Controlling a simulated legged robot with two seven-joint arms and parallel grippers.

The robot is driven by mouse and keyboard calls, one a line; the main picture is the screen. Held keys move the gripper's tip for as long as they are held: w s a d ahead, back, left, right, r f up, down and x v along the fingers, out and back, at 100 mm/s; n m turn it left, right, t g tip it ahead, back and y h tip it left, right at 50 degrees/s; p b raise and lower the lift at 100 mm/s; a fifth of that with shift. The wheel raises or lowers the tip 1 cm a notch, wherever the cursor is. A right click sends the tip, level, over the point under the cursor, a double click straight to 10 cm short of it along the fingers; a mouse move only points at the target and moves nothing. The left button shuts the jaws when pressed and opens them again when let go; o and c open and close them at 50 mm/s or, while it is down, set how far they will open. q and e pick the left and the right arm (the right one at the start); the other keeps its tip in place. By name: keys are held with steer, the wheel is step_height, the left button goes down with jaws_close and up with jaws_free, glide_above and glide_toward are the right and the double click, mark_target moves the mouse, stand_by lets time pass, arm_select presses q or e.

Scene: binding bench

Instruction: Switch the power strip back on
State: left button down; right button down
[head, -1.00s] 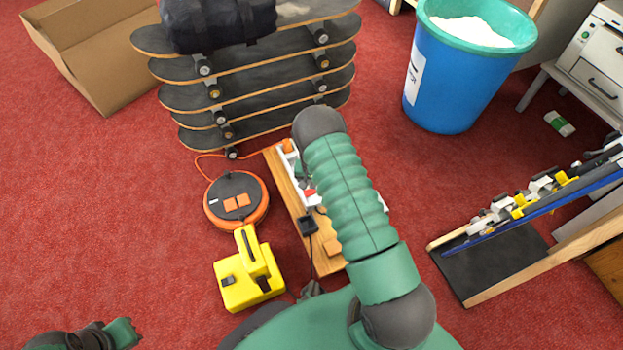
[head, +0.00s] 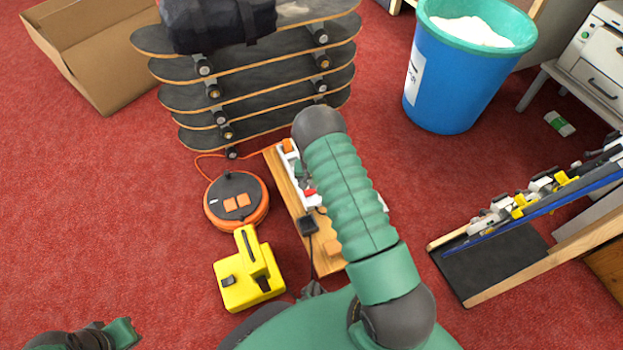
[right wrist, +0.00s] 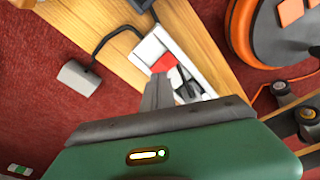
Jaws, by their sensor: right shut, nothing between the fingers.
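The white power strip (right wrist: 192,62) lies on a wooden board (right wrist: 112,30). Its red switch (right wrist: 163,63) shows in the right wrist view, and a small red part also shows beside my arm in the head view (head: 310,192). My right gripper (right wrist: 159,78) is shut and empty, its fingertips at the strip close by the red switch. I cannot tell whether they touch it or which way the switch is tipped. In the head view my right arm hides much of the strip. My left gripper (head: 126,333) is at the lower left edge, away from the strip; its jaw opening is unclear.
An orange cable reel (head: 237,200) and a yellow case (head: 240,285) stand left of the board. Stacked skateboards (head: 270,90) are behind it. A blue bin (head: 440,85) stands at the back right. A black plug (head: 307,222) sits on the board. Red carpet is clear at left.

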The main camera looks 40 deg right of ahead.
steer(key=shift+f+b, duration=0.55)
steer(key=shift+f, duration=0.35)
stand_by(0.5)
step_height(320, 180, up, 7)
steer(key=p, duration=0.6)
stand_by(0.5)
